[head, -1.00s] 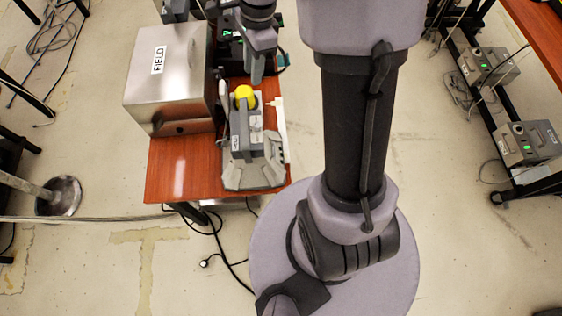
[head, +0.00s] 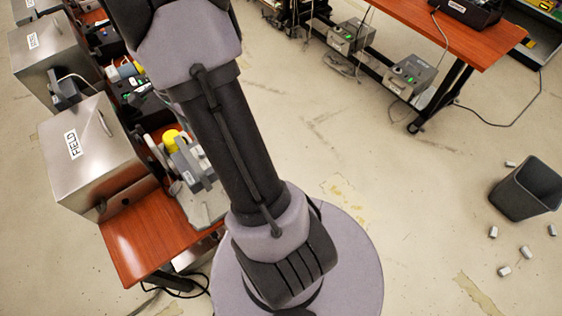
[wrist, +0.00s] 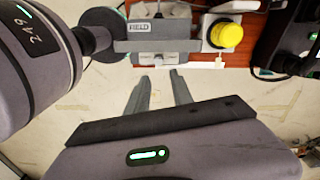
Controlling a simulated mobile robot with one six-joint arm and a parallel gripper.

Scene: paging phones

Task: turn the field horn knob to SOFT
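In the wrist view, a grey device labelled FIELD (wrist: 155,32) stands at the top, with a paler block below its label whose small details I cannot make out. A round yellow cap (wrist: 228,36) on a white base is to its right. In the head view, the yellow cap (head: 172,139) and grey device (head: 190,165) sit beside the metal FIELD box (head: 88,150), partly behind my arm. My gripper (wrist: 158,76) is open and empty, its two fingers apart just below the FIELD device. The SOFT mark is not readable. The head view does not show my gripper.
The reddish wooden table (head: 135,235) holds the FIELD box and device, with more boxes behind. A dark bin (head: 526,188) with scattered white pieces stands on the floor at right. Another table (head: 440,35) is at the upper right. Floor in the middle is clear.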

